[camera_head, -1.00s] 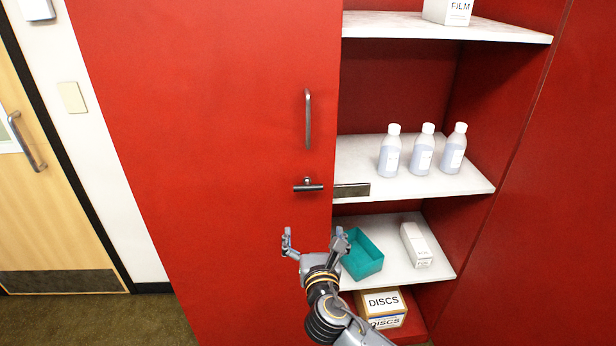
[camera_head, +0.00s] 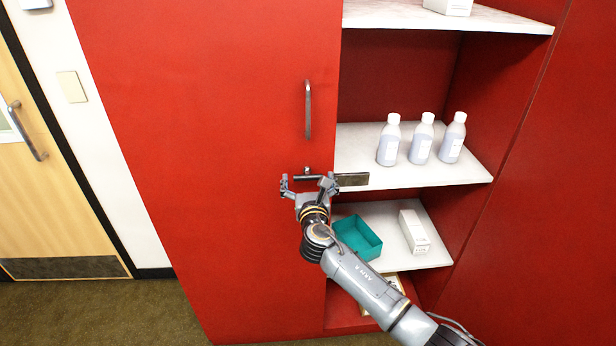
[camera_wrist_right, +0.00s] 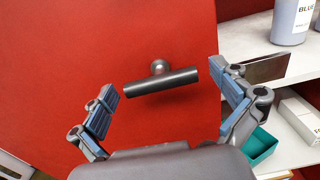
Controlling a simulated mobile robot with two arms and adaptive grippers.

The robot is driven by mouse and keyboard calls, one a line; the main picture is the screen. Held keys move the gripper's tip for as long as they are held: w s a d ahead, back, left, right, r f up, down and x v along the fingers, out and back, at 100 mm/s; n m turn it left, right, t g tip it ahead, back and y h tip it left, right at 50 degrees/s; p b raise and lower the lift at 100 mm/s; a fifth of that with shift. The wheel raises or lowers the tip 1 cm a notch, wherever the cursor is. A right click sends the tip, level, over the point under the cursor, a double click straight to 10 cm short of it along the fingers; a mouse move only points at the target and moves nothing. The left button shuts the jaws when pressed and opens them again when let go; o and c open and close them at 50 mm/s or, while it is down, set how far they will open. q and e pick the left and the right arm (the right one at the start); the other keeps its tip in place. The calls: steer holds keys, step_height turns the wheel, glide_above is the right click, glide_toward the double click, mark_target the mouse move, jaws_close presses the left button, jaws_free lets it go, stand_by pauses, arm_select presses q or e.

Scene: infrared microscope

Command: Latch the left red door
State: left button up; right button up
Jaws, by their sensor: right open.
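The left red door (camera_head: 215,120) stands closed-looking at the left of the open shelves, with a vertical pull handle (camera_head: 308,108). Below that handle is a dark T-shaped latch handle (camera_head: 307,178), its bar roughly level; it also shows in the right wrist view (camera_wrist_right: 162,82). A metal latch plate (camera_head: 352,180) sticks out past the door's right edge, in front of the shelf opening. My right gripper (camera_head: 309,182) is open at the latch handle. In the right wrist view its fingers (camera_wrist_right: 172,108) stand either side of the bar, apart from it. My left gripper is not in view.
Three bottles (camera_head: 421,142) stand on the middle shelf (camera_head: 400,176). A teal bin (camera_head: 358,238) and a white box (camera_head: 414,232) are on the lower shelf. A wooden door (camera_head: 50,200) is at far left. Floor (camera_head: 110,315) there is clear.

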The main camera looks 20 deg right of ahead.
steer(key=shift+w, duration=0.15)
steer(key=shift+c, duration=0.2)
steer(key=c, duration=0.9)
